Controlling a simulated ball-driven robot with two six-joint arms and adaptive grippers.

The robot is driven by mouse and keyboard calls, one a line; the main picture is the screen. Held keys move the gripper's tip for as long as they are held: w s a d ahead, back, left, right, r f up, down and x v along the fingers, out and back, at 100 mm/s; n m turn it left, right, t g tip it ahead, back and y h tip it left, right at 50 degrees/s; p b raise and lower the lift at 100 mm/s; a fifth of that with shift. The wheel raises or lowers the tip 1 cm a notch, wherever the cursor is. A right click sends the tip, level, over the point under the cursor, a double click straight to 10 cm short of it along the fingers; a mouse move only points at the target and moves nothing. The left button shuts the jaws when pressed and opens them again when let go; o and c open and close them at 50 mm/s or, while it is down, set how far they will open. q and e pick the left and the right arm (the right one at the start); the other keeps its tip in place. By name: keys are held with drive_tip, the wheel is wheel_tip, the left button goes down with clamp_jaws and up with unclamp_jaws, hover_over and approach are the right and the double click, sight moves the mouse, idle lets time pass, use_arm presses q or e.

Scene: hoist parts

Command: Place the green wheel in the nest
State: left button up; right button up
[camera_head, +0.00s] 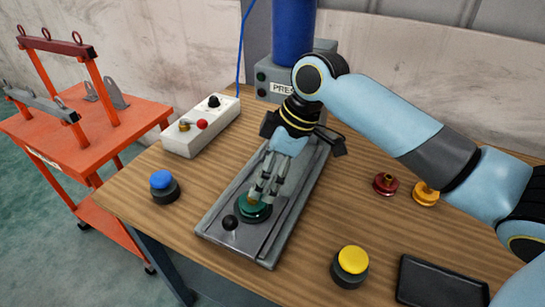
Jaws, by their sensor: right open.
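The green wheel (262,213), dark green with a brass hub, is at the front part of the grey metal slide (216,218), just behind a black ball knob. The nest itself is hidden under the wheel and my fingers, so I cannot tell whether the wheel sits flat in it. My right gripper (260,194) points down at the wheel from behind, with its fingertips close around the hub. It is open; whether the fingers touch the hub is unclear. My left gripper is not in view.
A press (272,78) stands behind the slide. A control box (185,143) and a blue button (163,188) are at left. An orange cart (75,150) stands beside the table.

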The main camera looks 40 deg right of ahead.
drive_tip(key=shift+v, duration=2.1)
